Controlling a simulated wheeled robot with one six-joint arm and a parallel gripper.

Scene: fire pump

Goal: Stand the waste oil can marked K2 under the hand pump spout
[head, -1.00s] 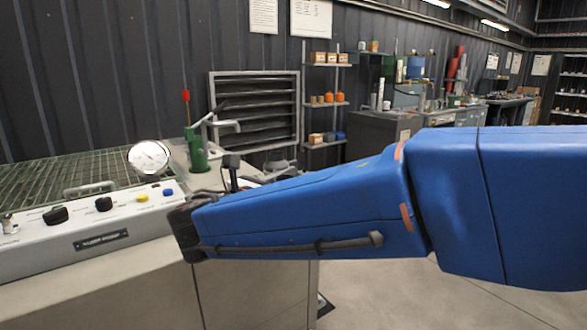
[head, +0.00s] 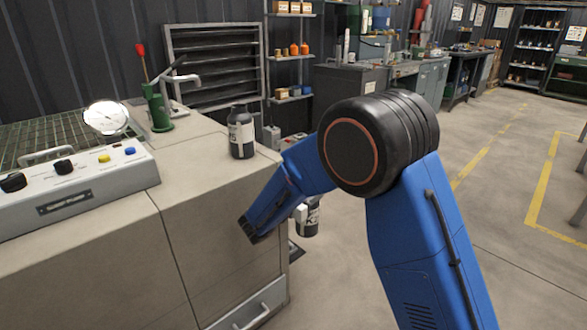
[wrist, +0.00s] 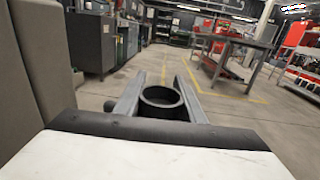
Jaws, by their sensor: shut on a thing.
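The green hand pump (head: 157,106) with a red-tipped lever stands at the back of the bench. Its grey spout (head: 182,80) points right, and no can stands under it. A dark can (head: 241,133) stands upright on the bench, right of the pump; its pale label seems to read K5. My gripper (wrist: 160,82) is shut on another dark can (head: 309,218), held low beside the bench's right end, about upright. Its label is partly hidden and I cannot read it surely. The wrist view shows its round black mouth (wrist: 160,97) between the fingers.
The control panel (head: 75,185) and a round gauge (head: 106,117) stand left on the bench (head: 200,190). A grey container (head: 271,136) stands beyond the bench's right end. The bench top in front of the pump is clear. Open floor lies right.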

